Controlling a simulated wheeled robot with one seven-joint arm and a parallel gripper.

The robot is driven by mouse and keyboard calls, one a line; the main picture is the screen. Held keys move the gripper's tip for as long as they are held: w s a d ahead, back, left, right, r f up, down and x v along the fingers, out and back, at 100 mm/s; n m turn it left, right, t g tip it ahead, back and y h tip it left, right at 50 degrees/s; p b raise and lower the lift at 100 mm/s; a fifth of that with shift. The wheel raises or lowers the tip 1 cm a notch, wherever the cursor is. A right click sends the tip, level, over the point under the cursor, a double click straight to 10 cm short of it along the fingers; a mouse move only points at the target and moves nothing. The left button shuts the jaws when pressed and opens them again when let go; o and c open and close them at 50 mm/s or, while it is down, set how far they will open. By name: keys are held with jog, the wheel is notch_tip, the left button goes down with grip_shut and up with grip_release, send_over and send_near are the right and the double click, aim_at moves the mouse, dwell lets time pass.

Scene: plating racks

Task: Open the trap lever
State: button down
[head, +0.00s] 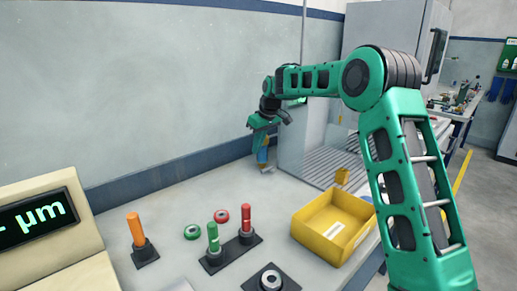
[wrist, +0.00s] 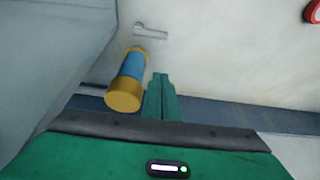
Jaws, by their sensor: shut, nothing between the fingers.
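A small grey lever-like piece (wrist: 150,32) lies at the foot of a blue and yellow cylinder (wrist: 128,80) near the wall; I take it for the trap lever. In the head view the grey piece (head: 267,170) shows just below the cylinder (head: 262,155). My gripper (wrist: 160,76) is shut and empty, its green fingers together beside the cylinder, to its right in the wrist view. The grey piece is beyond the fingertips, apart from them in the picture. In the head view my gripper (head: 263,132) is above the cylinder; its fingertips are hard to make out.
A yellow bin (head: 334,225), red peg (head: 246,218), green peg (head: 213,237), orange peg (head: 137,230) and a display (head: 36,217) stand nearer. Bare table lies left of the cylinder.

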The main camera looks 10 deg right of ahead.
jog(key=x, duration=0.6)
jog(key=shift+f, duration=0.55)
jog(key=shift+s+d, duration=0.55)
jog(key=shift+s, duration=0.35)
jog(key=shift+s+d+f, duration=0.25)
jog(key=shift+s+d, duration=0.1)
jog(key=shift+s, duration=0.3)
jog(key=shift+s+d+n, duration=0.15)
jog(key=shift+s+n, duration=0.2)
jog(key=shift+n, duration=0.45)
jog(key=shift+s+d+n+g+y, duration=0.2)
jog(key=shift+s+n+g+y, duration=0.15)
jog(key=shift+n, duration=0.35)
jog(key=shift+s+d, duration=0.6)
jog(key=shift+s, duration=0.05)
jog(key=shift+d, duration=0.1)
jog(key=shift+r, duration=0.1)
